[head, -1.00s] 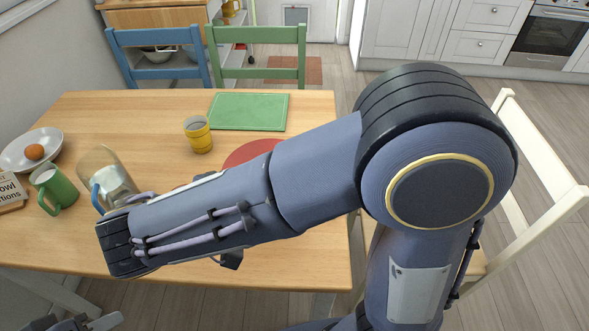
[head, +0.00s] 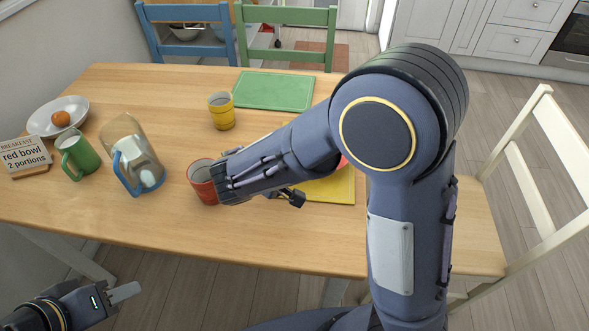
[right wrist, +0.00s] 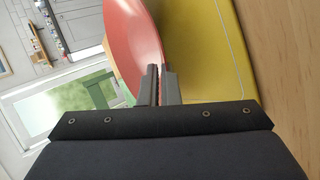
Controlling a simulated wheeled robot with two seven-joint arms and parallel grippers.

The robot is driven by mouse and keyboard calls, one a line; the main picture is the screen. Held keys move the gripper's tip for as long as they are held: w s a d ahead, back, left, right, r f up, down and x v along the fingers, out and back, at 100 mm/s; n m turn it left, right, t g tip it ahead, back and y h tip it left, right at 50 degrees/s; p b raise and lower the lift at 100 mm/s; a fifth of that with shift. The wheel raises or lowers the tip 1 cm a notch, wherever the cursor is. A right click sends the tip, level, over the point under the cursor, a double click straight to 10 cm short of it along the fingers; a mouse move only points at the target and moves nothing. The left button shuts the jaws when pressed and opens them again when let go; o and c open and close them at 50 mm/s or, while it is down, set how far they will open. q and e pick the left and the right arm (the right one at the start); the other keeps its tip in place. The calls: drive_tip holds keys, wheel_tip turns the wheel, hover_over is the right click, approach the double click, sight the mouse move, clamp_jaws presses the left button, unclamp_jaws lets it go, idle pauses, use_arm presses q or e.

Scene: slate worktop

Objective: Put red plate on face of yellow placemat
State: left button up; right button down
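The yellow placemat (head: 337,190) lies on the wooden table, partly hidden behind my right arm in the head view. Only a sliver of the red plate (head: 343,162) shows there beside the arm. In the right wrist view the red plate (right wrist: 133,38) stands out over the yellow placemat (right wrist: 205,50), its rim between the fingers of my right gripper (right wrist: 160,84), which is shut on it. I cannot tell whether the plate touches the mat. In the head view the right gripper (head: 291,198) is mostly hidden by its arm. My left gripper (head: 124,292) is low at left, off the table; its opening is unclear.
A red cup (head: 201,183) stands close beside my right forearm. A yellow cup (head: 221,112), green board (head: 273,91), glass pitcher (head: 138,165), green mug (head: 77,155), white bowl (head: 42,121) and sign (head: 25,157) are on the table. A white chair (head: 545,165) stands at right.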

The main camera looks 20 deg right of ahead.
drive_tip(key=shift+f, duration=0.9)
drive_tip(key=c, duration=1.9)
unclamp_jaws()
drive_tip(key=shift+c, duration=0.2)
